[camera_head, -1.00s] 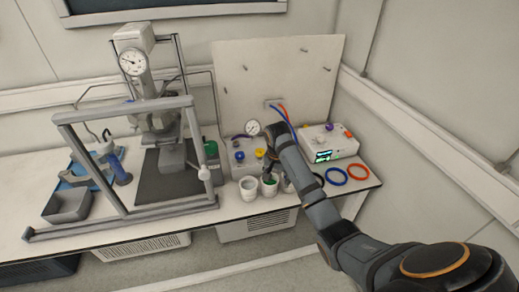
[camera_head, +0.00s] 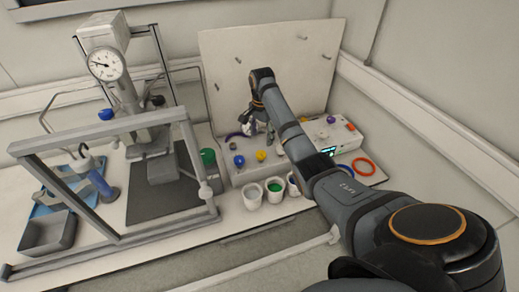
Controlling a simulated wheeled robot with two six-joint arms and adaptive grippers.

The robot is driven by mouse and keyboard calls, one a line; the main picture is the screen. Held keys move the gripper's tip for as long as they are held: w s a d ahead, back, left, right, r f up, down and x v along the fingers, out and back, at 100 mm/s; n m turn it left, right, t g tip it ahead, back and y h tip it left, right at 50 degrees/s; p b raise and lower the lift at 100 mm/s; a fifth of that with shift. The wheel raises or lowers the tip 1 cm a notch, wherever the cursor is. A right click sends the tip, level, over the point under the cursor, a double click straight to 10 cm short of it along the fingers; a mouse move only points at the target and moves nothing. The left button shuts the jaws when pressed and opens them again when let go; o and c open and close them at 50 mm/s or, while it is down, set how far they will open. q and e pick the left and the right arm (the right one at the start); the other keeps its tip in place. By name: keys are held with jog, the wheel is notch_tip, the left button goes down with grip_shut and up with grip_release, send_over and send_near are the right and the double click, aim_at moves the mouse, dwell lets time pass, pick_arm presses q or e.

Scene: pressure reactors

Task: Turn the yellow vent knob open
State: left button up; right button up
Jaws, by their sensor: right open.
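The yellow vent knob (camera_head: 261,156) is on the front of a white valve box (camera_head: 240,178), to the right of a blue knob (camera_head: 239,161). My right arm reaches over the bench from the right and bends down at its wrist. My right gripper (camera_head: 257,130) is open, small in view, and hangs just above and behind the yellow knob. I see no contact between them. The gripper hides the small gauge behind it. My left gripper is out of view.
Several white cups (camera_head: 252,196) stand in front of the valve box. A metal frame with a pressure reactor and gauge (camera_head: 107,65) stands at left. Colored rings (camera_head: 363,167) lie at right, near a white instrument (camera_head: 345,137) partly behind my arm.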

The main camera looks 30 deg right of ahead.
aim_at(261, 153)
notch_tip(261, 153, down, 4)
jog(key=shift+p, duration=0.4)
jog(key=f, duration=0.5)
jog(key=shift+w, duration=0.25)
jog(key=shift+f, duration=0.1)
jog(key=shift+c, duration=0.8)
jog(key=c, duration=1)
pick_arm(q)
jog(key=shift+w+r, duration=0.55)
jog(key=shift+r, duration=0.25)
